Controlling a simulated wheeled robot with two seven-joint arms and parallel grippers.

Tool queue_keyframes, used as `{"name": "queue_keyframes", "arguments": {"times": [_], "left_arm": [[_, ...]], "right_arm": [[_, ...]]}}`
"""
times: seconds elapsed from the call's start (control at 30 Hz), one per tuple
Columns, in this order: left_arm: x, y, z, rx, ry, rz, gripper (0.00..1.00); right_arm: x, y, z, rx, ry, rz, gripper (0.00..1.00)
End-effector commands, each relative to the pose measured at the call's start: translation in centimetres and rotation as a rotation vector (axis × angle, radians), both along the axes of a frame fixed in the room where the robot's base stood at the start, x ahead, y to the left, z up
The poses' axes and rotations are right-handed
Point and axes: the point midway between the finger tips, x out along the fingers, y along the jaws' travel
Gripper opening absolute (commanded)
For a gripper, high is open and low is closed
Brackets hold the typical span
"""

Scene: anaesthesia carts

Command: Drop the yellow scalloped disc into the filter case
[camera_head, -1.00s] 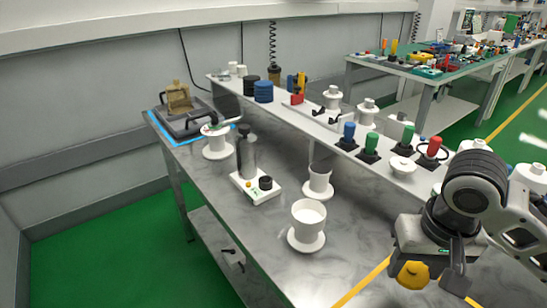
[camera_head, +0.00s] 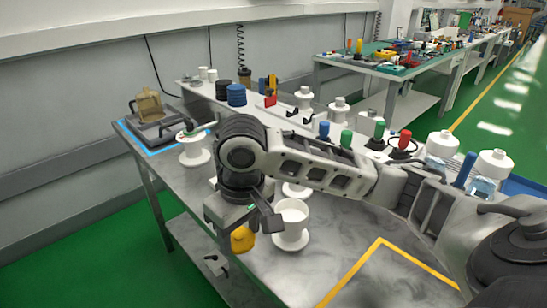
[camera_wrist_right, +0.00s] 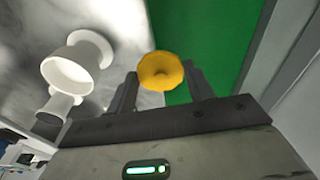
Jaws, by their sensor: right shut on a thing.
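My right gripper (camera_head: 243,230) is shut on the yellow scalloped disc (camera_head: 243,241), holding it below the wrist near the table's front edge. In the right wrist view the disc (camera_wrist_right: 160,71) sits between the two fingertips (camera_wrist_right: 162,82). I cannot tell for sure which thing is the filter case. An open white flanged cup (camera_head: 291,229) stands upright just right of the gripper, apart from the disc. This cup seems to show at the left of the wrist view (camera_wrist_right: 77,62). My left gripper is not in view.
A white flanged holder (camera_head: 194,151) stands left of my arm. A tan block (camera_head: 149,105) sits on a dark device inside blue tape (camera_head: 128,132). Coloured-handled parts (camera_head: 346,139) line the raised back shelf. My arm hides the table's middle. Yellow tape (camera_head: 355,265) marks clear table at front right.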

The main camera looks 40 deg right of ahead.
Motion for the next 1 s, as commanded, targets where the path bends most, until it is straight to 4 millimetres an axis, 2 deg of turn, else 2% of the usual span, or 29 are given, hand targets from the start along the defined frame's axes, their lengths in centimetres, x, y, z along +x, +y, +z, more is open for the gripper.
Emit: {"name": "queue_keyframes", "arguments": {"times": [0.03,0.3,0.5,0.77,1.0], "left_arm": [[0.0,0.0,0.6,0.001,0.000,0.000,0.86],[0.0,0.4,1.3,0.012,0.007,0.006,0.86],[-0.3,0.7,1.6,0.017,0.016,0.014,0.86],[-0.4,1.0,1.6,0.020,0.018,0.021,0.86],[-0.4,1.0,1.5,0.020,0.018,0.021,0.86]], "right_arm": [[0.2,-1.4,0.9,-0.007,-0.001,0.056,0.31],[0.9,-7.6,4.6,-0.002,0.001,0.497,0.31],[1.0,-11.3,7.4,0.002,0.002,0.755,0.31],[0.8,-13.3,8.8,0.006,0.005,0.906,0.31],[0.8,-13.4,7.2,0.005,0.007,0.914,0.31]]}}
